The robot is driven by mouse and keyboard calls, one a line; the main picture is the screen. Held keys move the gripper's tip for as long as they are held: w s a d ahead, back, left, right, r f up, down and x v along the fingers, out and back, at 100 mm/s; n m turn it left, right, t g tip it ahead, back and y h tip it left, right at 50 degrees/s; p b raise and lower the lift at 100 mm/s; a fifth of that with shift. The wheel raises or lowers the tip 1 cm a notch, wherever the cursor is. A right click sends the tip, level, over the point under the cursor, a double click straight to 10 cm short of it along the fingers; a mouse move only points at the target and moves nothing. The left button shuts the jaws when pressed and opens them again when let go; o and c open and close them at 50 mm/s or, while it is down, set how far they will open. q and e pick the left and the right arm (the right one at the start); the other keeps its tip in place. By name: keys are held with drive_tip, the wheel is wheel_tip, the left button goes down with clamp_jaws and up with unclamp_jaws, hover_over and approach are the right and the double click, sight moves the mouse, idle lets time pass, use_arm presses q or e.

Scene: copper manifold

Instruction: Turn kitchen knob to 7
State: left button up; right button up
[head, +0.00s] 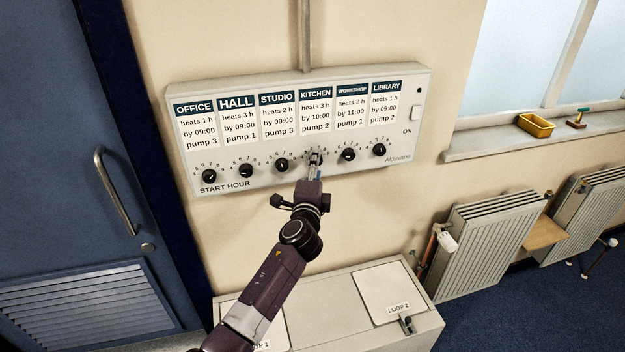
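A pale control panel (300,180) hangs on the wall, with a row of black knobs under name cards. The kitchen card (316,110) reads heats 3 h, by 10:00, pump 2. My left gripper (315,157) is at the kitchen knob's place below that card, its fingers pointing at the panel. The fingers cover the kitchen knob and most of its dial, so its setting cannot be read. Whether the fingers are closed on the knob or only around it cannot be told. My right gripper is out of view.
The studio knob (281,165) and workshop knob (348,154) flank the gripper closely. A low cabinet (345,325) stands below. A blue door (75,160) is at left. Radiators (490,245) and a sill with a yellow tray (537,126) are at right.

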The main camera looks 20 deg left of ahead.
use_arm(q)
drive_tip(key=v, duration=1.1)
drive_tip(key=shift+s+a, duration=0.1)
